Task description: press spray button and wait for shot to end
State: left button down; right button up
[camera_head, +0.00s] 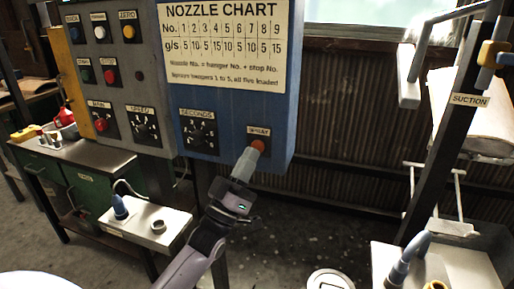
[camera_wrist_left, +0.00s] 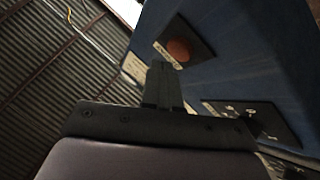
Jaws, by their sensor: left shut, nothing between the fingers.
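The orange-red spray button (camera_head: 258,146) sits on a dark plate labelled SPRAY, low on the right of the blue panel (camera_head: 230,112). My left gripper (camera_head: 249,158) is shut with nothing in it, and its fingertips are right at the button's lower left edge in the head view. In the left wrist view the button (camera_wrist_left: 179,50) shows whole, just beyond the tips of the shut fingers (camera_wrist_left: 162,72). I cannot tell whether the tips touch it. My right gripper is not in view.
A SECONDS dial (camera_head: 197,131) is left of the button, under the nozzle chart (camera_head: 225,45). A grey panel (camera_head: 115,75) with several buttons and a SPEED dial adjoins it. A SUCTION post (camera_head: 447,130) stands at right. Floor below the panel is open.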

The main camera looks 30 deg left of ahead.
pick_arm(q)
jog(key=shift+w+a+y, duration=0.1)
jog(key=shift+w+y, duration=0.2)
jog(key=shift+w, duration=0.15)
jog(key=shift+w+a+b, duration=0.1)
jog(key=shift+w+b, duration=0.3)
jog(key=shift+w, duration=0.05)
dwell(0.7)
dwell(0.3)
jog(key=shift+s+d+p, duration=0.2)
jog(key=shift+s+p, duration=0.25)
jog(key=shift+s, duration=0.45)
jog(key=s+p, duration=0.1)
jog(key=s, duration=0.1)
jog(key=s+d+p, duration=0.1)
jog(key=s, duration=0.2)
jog(key=shift+d, duration=0.1)
